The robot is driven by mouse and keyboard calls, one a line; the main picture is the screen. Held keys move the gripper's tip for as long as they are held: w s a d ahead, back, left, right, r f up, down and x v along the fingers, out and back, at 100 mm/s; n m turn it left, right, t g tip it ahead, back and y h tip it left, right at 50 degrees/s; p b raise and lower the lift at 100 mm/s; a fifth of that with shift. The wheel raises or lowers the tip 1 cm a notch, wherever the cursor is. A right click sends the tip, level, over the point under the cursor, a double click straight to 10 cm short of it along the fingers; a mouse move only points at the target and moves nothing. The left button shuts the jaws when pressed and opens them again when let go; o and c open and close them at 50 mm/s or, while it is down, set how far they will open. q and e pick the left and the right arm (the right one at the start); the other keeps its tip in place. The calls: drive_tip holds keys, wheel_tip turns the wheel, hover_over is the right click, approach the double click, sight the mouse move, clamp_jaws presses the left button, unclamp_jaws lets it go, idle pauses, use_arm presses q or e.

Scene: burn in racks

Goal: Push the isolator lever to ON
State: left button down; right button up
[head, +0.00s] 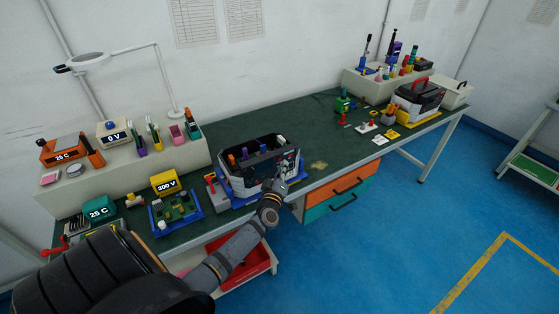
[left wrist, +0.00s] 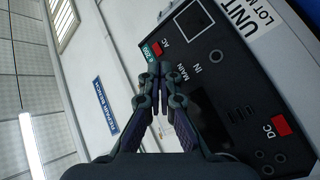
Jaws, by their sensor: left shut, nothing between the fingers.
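The white and black unit (head: 232,183) stands on a blue tray on the green bench. My left gripper (head: 284,178) is at its right-hand side, fingers shut and empty. In the left wrist view the shut fingertips (left wrist: 160,72) are in front of the unit's dark panel (left wrist: 225,75), with AC, MAIN, IN and DC markings and red parts; I cannot tell whether they touch it. A grey box with a red part (head: 212,186) stands left of the unit. I cannot make out for certain which part is the isolator lever, or its position. My right gripper is out of view.
A blue tray with a green board (head: 177,212) and a yellow 300 V box (head: 164,182) lie to the left. A shelf (head: 130,168) holds meters and tools behind. Bare bench top (head: 325,145) is clear right of the unit. Orange and teal drawers (head: 342,193) hang below.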

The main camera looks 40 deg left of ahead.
use_arm(q)
drive_tip(key=shift+a, duration=0.15)
drive_tip(key=shift+w+a, duration=0.2)
drive_tip(key=shift+a, duration=0.1)
idle(0.3)
drive_tip(key=shift+a, duration=0.15)
idle(0.3)
drive_tip(key=shift+s+d+p, duration=0.2)
drive_tip(key=shift+d+p, duration=0.2)
drive_tip(key=shift+d, duration=0.2)
drive_tip(key=shift+d, duration=0.1)
drive_tip(key=shift+s+d+p, duration=0.3)
drive_tip(key=shift+s+d, duration=0.1)
drive_tip(key=shift+d, duration=0.5)
drive_tip(key=shift+s+d+p, duration=0.25)
drive_tip(key=shift+s+d, duration=0.1)
drive_tip(key=shift+d, duration=0.55)
drive_tip(key=shift+s+d+p, duration=0.3)
drive_tip(key=shift+s+d, duration=0.1)
drive_tip(key=shift+d, duration=0.5)
